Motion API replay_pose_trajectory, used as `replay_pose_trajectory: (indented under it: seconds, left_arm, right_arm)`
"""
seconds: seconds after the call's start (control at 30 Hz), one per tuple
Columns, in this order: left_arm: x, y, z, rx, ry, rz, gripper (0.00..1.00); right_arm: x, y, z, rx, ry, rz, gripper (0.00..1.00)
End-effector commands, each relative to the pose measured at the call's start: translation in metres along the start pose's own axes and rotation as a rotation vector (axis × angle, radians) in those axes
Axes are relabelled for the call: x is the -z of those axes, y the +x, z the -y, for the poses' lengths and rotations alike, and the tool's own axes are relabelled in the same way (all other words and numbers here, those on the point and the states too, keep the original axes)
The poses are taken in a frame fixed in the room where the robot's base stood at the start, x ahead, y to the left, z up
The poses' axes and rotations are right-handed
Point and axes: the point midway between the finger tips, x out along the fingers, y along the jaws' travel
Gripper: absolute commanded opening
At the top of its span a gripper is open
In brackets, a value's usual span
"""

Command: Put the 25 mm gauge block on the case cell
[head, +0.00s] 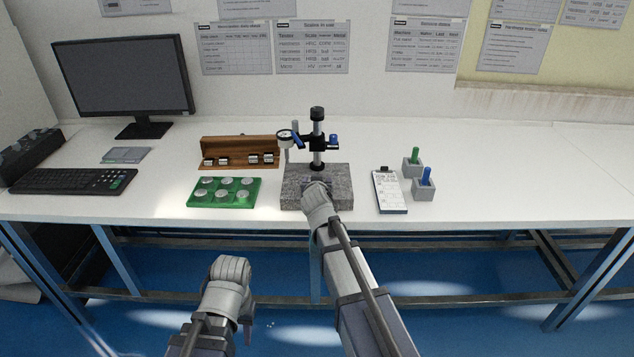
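The open wooden case (240,143) stands at the back of the bench, left of the dial-gauge stand. Several small metal blocks sit along its front, with an empty gap near the middle. I cannot read sizes, so I cannot tell which is the 25 mm gauge block. My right gripper (316,187) is low over the front of the stand's granite base (340,182). Its own wrist hides its fingertips and anything between them. My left gripper (233,269) is in front of the bench, below the edge, away from the case; its fingers do not show clearly.
The dial-gauge stand (318,145) rises behind my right gripper. A green tray (224,201) with several round metal discs lies before the case. A clipboard (388,191) and two grey holders with green and blue handles stand right. The bench's far right is clear.

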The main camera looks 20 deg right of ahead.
Motion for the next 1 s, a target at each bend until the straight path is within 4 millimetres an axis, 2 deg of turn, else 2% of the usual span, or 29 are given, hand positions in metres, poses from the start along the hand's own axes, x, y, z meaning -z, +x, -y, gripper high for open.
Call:
replay_pose_trajectory:
  seconds: [0.17, 0.6, 0.9, 1.0]
  left_arm:
    - [0.0, -0.004, 0.0, 0.0, 0.0, 0.0, 0.4]
    - [-0.002, -0.03, 0.003, 0.0, 0.0, 0.0, 0.4]
    - [-0.002, -0.029, 0.003, 0.0, 0.0, 0.0, 0.4]
    - [-0.002, -0.029, 0.003, 0.0, 0.0, 0.0, 0.4]
  right_arm:
    - [0.001, -0.01, 0.0, 0.001, 0.0, 0.0, 0.74]
    - [0.001, -0.075, 0.004, 0.001, -0.001, 0.0, 0.74]
    - [-0.001, -0.078, 0.005, -0.001, -0.001, 0.002, 0.74]
    - [-0.015, -0.085, 0.008, -0.011, -0.017, 0.053, 0.74]
